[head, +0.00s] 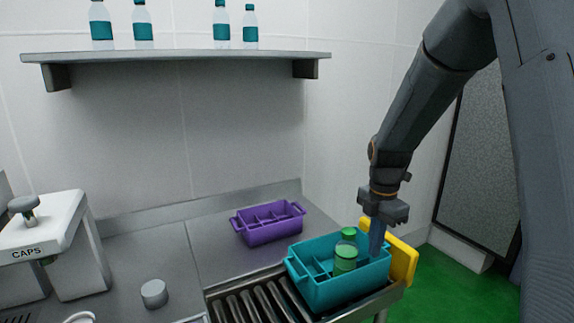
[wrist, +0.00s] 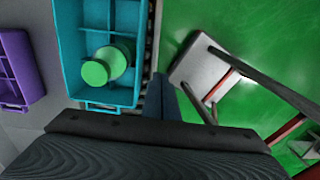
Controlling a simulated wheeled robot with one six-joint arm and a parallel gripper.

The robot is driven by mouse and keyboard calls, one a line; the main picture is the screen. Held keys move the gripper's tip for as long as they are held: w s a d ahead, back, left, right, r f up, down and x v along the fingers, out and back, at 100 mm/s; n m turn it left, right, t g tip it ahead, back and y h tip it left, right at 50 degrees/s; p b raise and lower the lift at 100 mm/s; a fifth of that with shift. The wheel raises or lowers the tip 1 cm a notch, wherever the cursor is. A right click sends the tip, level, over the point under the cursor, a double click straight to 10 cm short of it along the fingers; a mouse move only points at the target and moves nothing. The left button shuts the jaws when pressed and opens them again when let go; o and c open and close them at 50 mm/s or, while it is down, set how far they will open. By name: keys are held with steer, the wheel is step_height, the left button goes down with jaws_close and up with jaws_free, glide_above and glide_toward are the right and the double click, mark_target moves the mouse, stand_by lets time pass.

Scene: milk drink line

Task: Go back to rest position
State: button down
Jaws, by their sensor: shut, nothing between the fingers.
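My gripper (head: 376,243) is shut with nothing between its fingers. It points down at the right side of the teal crate in the head view. In the wrist view the shut fingers (wrist: 160,98) are beside the crate's edge, over the gap between the crate and the green floor. I cannot tell from the head view whether they touch the crate. The teal crate (head: 335,293) sits on the roller conveyor and also shows in the wrist view (wrist: 68,45). A bottle with a green cap (head: 348,233) and green contents stands in one of its compartments.
A yellow stop plate (head: 404,262) stands at the conveyor's (head: 250,304) end. A purple crate (head: 270,234) is on the counter behind. A grey cylinder (head: 154,293) and the caps dispenser (head: 45,235) are at left. Several bottles stand on the wall shelf (head: 180,57).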

steer(key=s+a+f+m+b, duration=0.1)
steer(key=s+f+m+b, duration=0.4)
steer(key=s+m, duration=0.3)
steer(key=s+a+f+m+t+b, duration=0.1)
steer(key=s+f+m+b, duration=0.3)
steer(key=m, duration=1)
steer(key=shift+s+a+f+m+b, duration=0.45)
steer(key=shift+s+f, duration=0.75)
steer(key=shift+s, duration=0.8)
